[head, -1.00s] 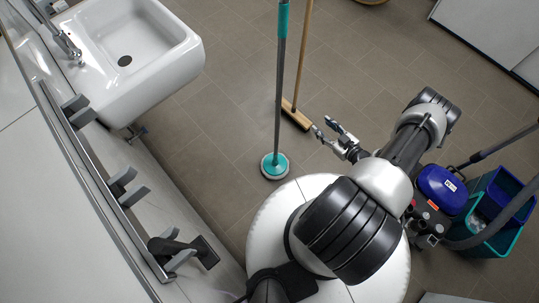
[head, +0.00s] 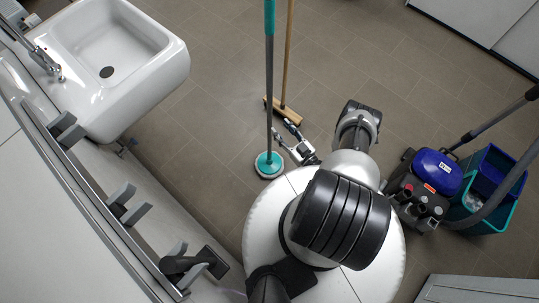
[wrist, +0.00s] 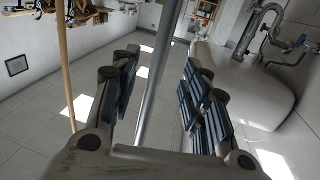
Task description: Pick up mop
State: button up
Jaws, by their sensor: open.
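The mop has a grey pole with a teal upper part and a round teal and white head (head: 269,166) on the floor. It stands nearly upright in the middle of the head view. My gripper (head: 279,143) is just right of the lower pole in the head view, with its fingers towards it. In the wrist view, the grey mop pole (wrist: 157,85) runs between the two spread fingers of my gripper (wrist: 160,88). Gaps show on both sides of the pole there. The fingers are open and hold nothing.
A wooden-handled broom (head: 283,112) stands close behind the mop; its pole (wrist: 66,70) shows left in the wrist view. A white sink (head: 150,62) and a wall rack (head: 80,152) are at left. A blue vacuum (head: 434,173) and bucket (head: 513,187) stand at right.

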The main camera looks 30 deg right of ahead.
aim_at(271, 118)
jog(key=w, duration=0.2)
jog(key=w+a+b, duration=0.1)
jog(key=w, duration=0.2)
jog(key=w+b, duration=0.1)
jog(key=w, duration=0.2)
jog(key=shift+w+a+f, duration=0.15)
jog(key=shift+c, duration=0.3)
grip_shut()
